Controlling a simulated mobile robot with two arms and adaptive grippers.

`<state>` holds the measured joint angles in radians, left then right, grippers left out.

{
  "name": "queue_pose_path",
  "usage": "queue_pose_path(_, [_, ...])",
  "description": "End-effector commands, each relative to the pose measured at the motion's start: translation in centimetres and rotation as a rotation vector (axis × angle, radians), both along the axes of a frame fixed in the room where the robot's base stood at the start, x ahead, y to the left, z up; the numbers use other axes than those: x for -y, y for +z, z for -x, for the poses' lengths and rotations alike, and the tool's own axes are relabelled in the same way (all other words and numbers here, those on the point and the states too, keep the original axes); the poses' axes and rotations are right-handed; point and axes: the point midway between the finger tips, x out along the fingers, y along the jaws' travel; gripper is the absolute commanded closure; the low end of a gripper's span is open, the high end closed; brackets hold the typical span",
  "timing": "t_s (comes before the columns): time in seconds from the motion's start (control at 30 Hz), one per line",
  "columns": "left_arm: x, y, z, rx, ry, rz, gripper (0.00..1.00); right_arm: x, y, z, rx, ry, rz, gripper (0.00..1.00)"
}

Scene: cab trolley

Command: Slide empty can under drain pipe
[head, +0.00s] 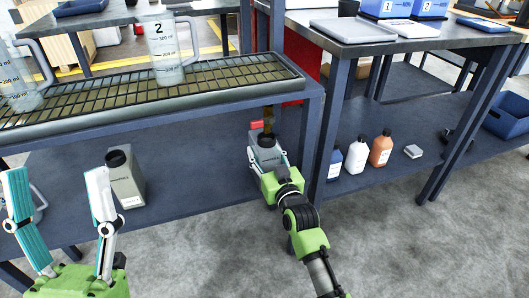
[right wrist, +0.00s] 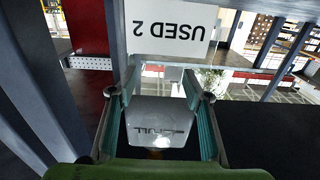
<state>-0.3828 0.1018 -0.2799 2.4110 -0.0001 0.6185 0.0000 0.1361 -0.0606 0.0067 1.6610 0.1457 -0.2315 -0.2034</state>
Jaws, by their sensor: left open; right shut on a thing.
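A grey can (head: 267,153) stands on the lower shelf below the drain pipe (head: 268,115). My right gripper (head: 268,158) is shut on its sides. In the right wrist view the held can (right wrist: 158,112) shows a "FULL" mark between the fingers (right wrist: 159,92). How well its mouth lines up with the pipe cannot be told. A second grey can (head: 127,182) with a dark cap stands upright on the same shelf to the left; its label is too small to read. My left gripper (head: 56,172) is open and empty in front of the shelf, left of the second can.
A red valve handle (head: 256,125) sits beside the pipe. A table leg (head: 325,145) stands just right of the held can. Blue, white and orange bottles (head: 356,154) stand farther right. Measuring jugs (head: 166,48) stand on the grated tray (head: 230,88) above.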

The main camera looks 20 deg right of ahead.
Motion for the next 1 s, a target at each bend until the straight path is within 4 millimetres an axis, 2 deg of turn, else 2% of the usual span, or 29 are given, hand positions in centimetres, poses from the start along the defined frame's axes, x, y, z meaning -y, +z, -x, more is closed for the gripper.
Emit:
queue_pose_path(0.23, [0.0, 0.0, 0.0, 0.002, 0.001, 0.000, 0.38, 0.0, 0.1, 0.0, 0.001, 0.000, 0.000, 0.94])
queue_pose_path(0.27, [0.0, 0.0, 0.0, 0.002, 0.001, 0.000, 0.38, 0.0, 0.1, 0.0, 0.001, 0.000, 0.000, 0.50])
queue_pose_path(0.3, [0.0, 0.1, 0.0, 0.003, 0.001, 0.000, 0.38, 0.0, 0.1, 0.0, 0.001, 0.000, 0.000, 0.39])
queue_pose_path(0.33, [0.0, 0.1, 0.0, 0.004, 0.001, 0.001, 0.38, 0.0, 0.1, 0.0, 0.001, 0.000, 0.000, 0.35])
queue_pose_path(0.73, [0.0, 0.1, -0.1, 0.009, 0.000, 0.000, 0.38, 0.0, -0.1, 0.4, -0.001, 0.000, 0.000, 0.35])
queue_pose_path(0.87, [0.0, 0.1, 0.0, 0.008, 0.000, 0.000, 0.38, 0.1, -0.1, 1.9, -0.001, 0.000, 0.000, 0.35])
queue_pose_path(1.0, [0.0, 0.1, 0.0, 0.008, 0.000, 0.000, 0.38, 0.2, -0.2, 4.7, -0.003, 0.000, 0.000, 0.35])
